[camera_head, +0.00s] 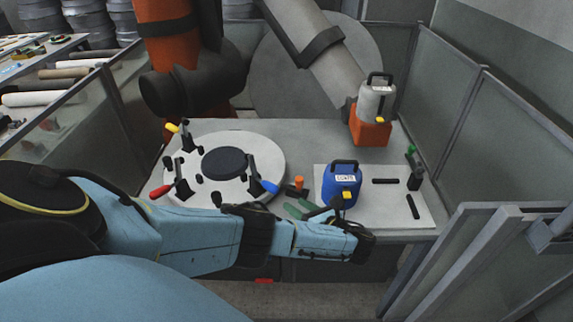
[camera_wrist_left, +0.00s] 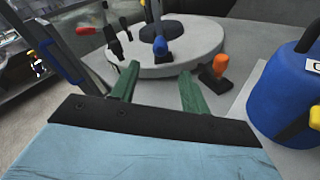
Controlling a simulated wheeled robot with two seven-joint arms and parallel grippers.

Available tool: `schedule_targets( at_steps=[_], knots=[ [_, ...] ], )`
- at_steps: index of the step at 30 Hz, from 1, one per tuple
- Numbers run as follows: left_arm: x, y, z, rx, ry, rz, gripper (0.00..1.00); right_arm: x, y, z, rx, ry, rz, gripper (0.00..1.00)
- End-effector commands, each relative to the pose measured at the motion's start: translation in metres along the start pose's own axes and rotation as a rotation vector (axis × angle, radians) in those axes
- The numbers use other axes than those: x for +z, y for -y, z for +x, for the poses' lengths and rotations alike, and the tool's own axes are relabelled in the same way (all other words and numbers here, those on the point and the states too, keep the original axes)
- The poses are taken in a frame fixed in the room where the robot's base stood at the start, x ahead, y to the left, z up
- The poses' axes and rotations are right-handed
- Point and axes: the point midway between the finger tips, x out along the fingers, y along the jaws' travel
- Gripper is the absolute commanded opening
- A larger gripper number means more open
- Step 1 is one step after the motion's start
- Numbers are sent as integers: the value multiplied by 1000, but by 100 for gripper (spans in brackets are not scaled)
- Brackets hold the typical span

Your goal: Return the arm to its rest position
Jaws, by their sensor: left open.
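My left arm reaches in from the left across the front of the table in the head view. Its gripper (camera_head: 297,209) has green fingers pointing toward the round white plate (camera_head: 215,137). In the left wrist view the two green fingers (camera_wrist_left: 159,72) stand apart with nothing between them. The round plate (camera_wrist_left: 205,38) lies beyond the fingers in that view. The blue canister (camera_head: 342,190) stands close to the wrist, on the right; it also fills the right side of the wrist view (camera_wrist_left: 277,105). My right gripper does not show.
Toggle clamps with red (camera_head: 162,191), yellow and blue (camera_head: 268,186) handles surround a dark disc (camera_head: 229,163) on the plate. An orange-handled clamp (camera_wrist_left: 213,70) stands near the fingers. A grey and orange device (camera_head: 371,127) stands at the back right. Glass panels (camera_head: 450,88) flank the table.

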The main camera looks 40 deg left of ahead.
Motion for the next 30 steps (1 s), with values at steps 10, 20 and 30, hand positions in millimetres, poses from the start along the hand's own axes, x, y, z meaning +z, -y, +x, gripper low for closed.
schedule_targets(
  at_steps=[10,20,30],
  knots=[
    [0,0,-14,1,1,0,46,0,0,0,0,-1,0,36],
    [0,0,-14,1,1,0,46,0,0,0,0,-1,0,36],
    [-84,-16,-72,-127,-301,-124,46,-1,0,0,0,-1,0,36]
  ],
)
